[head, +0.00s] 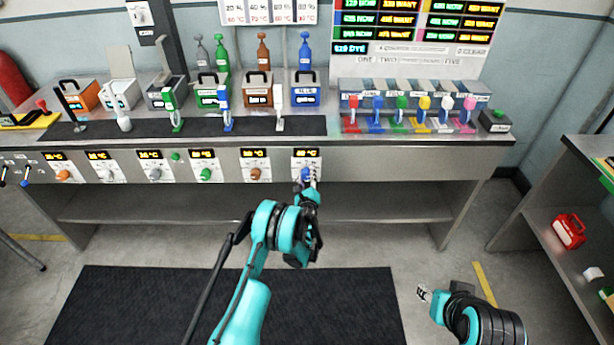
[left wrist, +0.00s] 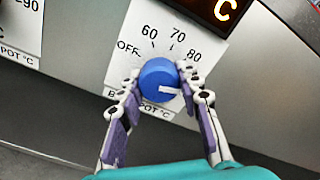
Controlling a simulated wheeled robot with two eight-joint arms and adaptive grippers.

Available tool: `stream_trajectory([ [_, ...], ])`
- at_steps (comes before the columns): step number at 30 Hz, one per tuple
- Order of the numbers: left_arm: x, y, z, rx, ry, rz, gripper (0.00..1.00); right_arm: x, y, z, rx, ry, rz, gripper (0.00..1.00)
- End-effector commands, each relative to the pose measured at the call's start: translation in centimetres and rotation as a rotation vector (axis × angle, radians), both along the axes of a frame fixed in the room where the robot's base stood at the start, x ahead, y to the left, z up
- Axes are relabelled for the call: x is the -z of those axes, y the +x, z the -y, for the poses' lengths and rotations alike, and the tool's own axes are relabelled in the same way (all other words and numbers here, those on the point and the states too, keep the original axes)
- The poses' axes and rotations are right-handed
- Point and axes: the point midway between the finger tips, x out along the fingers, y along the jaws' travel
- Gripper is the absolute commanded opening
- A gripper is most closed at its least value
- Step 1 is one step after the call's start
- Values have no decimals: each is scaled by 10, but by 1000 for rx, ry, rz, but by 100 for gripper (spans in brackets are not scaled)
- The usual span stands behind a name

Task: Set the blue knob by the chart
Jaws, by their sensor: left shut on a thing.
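The blue knob (left wrist: 158,80) sits on a white dial plate marked OFF, 60, 70 and 80. Its white pointer line aims to the right, past the 80 and slightly downward. My left gripper (left wrist: 159,72) is shut on the blue knob, one finger on each side; the right finger covers part of the dial. In the head view the left gripper reaches the rightmost dial of the bench front and partly covers the blue knob (head: 305,174). The chart (head: 268,12) hangs on the wall, cut by the top edge. My right gripper (head: 424,294) is low at right, away from the bench.
More dials with coloured knobs, such as a brown knob (head: 255,174) and a green knob (head: 206,174), line the bench front (head: 400,165). Lidded pots and coloured levers stand on top. A shelf unit (head: 585,170) stands at right. The floor mat (head: 130,305) is clear.

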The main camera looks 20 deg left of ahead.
Motion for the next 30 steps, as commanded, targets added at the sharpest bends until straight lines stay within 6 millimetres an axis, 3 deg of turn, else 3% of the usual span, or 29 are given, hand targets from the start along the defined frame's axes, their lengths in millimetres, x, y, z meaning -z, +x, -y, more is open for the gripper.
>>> stream_trajectory([
  [22, 0, 0, 0, 1, 87, -24, 5, 0, 0, 0, 0, 0, 0, 40],
  [23, 0, 0, 0, 1, 87, -24, 39, 0, 0, 0, 0, 0, 0, 40],
  [24, 0, 0, 0, 0, 86, -25, 50, 0, 0, 0, 0, 0, 0, 40],
  [25, 0, 0, 0, 0, 86, -25, 56, 0, 0, 0, 0, 0, 0, 40],
  [30, 0, 0, 0, 0, 85, -24, 56, 0, 0, 0, 0, 0, 0, 40],
])
